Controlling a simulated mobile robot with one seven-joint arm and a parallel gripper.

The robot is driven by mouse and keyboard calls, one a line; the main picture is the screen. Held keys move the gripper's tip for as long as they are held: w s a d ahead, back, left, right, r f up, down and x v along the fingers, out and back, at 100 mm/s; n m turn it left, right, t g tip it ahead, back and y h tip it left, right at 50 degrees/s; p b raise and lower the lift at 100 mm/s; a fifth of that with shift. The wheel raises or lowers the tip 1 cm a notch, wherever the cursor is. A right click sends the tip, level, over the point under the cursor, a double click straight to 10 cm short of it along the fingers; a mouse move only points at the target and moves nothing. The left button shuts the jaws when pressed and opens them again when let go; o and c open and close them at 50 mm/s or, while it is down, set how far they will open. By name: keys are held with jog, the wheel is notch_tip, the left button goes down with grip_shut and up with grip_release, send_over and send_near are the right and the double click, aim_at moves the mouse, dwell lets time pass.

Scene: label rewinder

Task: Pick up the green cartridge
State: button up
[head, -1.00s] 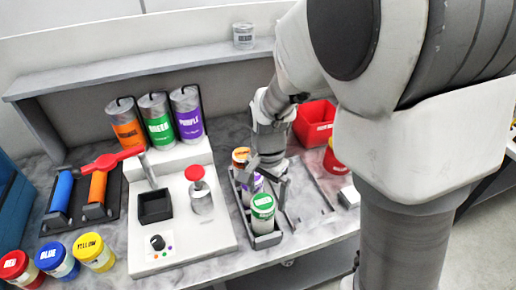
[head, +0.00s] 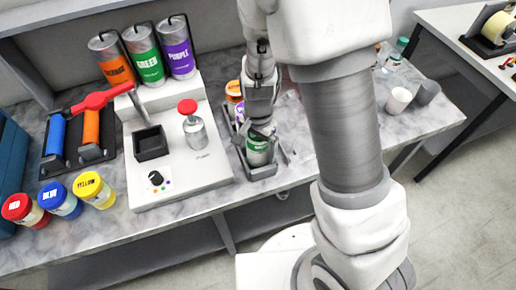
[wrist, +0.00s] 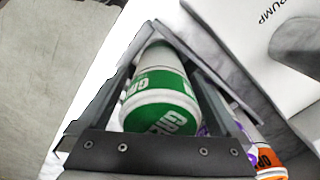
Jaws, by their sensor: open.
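The green cartridge (head: 259,153), a white cylinder with a green label, stands in the front place of a grey rack (head: 262,174). My gripper (head: 262,131) is over it, pointing down, with its jaws open. In the wrist view the green cartridge (wrist: 162,96) lies between the two finger sides, its green end toward the camera. I see no sign that the fingers grip it. My gripper and wrist hide part of its top in the head view.
Purple (wrist: 205,131) and orange (wrist: 267,160) cartridges stand behind it in the rack. A white pump station (head: 185,160) is close to the left. Red, blue and yellow jars (head: 94,190) stand farther left.

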jog(key=c, duration=1.4)
jog(key=shift+r, duration=0.1)
jog(key=shift+c, duration=0.7)
